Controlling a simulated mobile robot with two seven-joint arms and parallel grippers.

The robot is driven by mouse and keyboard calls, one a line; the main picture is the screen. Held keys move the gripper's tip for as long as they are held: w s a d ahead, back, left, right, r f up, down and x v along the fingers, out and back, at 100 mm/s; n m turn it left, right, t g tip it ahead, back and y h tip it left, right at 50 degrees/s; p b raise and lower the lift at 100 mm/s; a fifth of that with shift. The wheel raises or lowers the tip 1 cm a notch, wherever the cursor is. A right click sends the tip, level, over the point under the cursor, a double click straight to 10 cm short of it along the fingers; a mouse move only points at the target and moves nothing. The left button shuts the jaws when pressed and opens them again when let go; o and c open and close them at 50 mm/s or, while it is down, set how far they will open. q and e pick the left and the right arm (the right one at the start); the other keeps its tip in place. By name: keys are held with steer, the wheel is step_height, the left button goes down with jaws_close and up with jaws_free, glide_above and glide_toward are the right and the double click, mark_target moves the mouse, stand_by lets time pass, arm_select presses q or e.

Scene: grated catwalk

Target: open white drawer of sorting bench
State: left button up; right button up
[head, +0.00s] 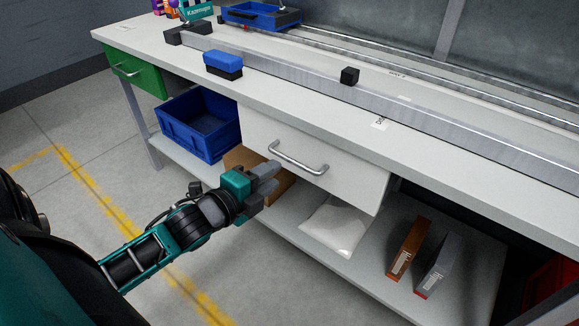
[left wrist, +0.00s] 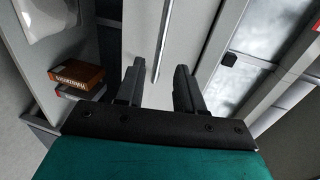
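The white drawer (head: 340,178) sits under the top of the sorting bench (head: 300,97), and its front looks flush or nearly so. Its grey bar handle (head: 298,161) is on the drawer front. My left gripper (head: 272,178) is just left of and below the handle, apart from it as far as I can tell. In the left wrist view the two fingers (left wrist: 158,85) are spread with nothing between them. The handle (left wrist: 161,45) shows beyond them as a thin bar, roughly between the fingertips. My right gripper is in neither view.
A green drawer (head: 136,73) is at the bench's left end. A blue crate (head: 198,128), a cardboard box (head: 283,190), a white bag (head: 335,226) and two upright boxes (head: 408,250) stand on the lower shelf. A blue brush (head: 223,62) lies on top.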

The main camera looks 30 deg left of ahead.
arm_select(q)
steer(key=b+x, duration=0.1)
steer(key=x, duration=0.6)
steer(key=shift+b, duration=0.35)
steer(key=shift+w+d, duration=0.1)
steer(key=shift+c, duration=0.2)
jaws_close()
